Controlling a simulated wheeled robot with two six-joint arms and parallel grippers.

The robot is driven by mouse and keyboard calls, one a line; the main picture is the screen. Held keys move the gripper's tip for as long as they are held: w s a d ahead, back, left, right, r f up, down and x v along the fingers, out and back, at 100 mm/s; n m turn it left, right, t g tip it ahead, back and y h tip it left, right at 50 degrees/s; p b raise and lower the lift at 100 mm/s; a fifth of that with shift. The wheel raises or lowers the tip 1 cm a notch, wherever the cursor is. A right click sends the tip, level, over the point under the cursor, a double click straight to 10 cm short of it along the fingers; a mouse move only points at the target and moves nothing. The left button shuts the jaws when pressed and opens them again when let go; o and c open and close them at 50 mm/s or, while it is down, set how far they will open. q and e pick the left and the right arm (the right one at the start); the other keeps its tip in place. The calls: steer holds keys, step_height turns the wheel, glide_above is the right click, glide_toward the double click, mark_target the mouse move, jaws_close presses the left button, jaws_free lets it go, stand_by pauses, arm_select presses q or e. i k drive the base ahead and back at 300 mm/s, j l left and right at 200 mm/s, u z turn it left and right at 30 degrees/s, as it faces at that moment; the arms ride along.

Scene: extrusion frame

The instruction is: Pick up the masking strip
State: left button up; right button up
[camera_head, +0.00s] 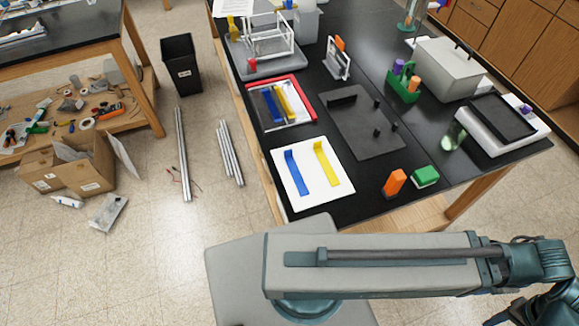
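A blue strip (297,173) and a yellow strip (327,163) lie apart on a white board (310,196) near the front left of the black table. Another blue strip (273,103) and a yellow strip (287,103) lie in a red-rimmed tray (308,98) behind the board. I cannot tell which of these is the masking strip. Neither gripper is in view. A link of one of my arms crosses the bottom of the picture, in front of the table.
A dark plate with pegs (365,135) lies right of the board. An orange block (394,183) and a green block (425,176) are near the front edge.

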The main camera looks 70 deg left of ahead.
mark_target(299, 182)
steer(key=u, duration=2.45)
steer(key=k+j, duration=0.1)
steer(key=j, duration=1.1)
steer(key=k+z, duration=0.05)
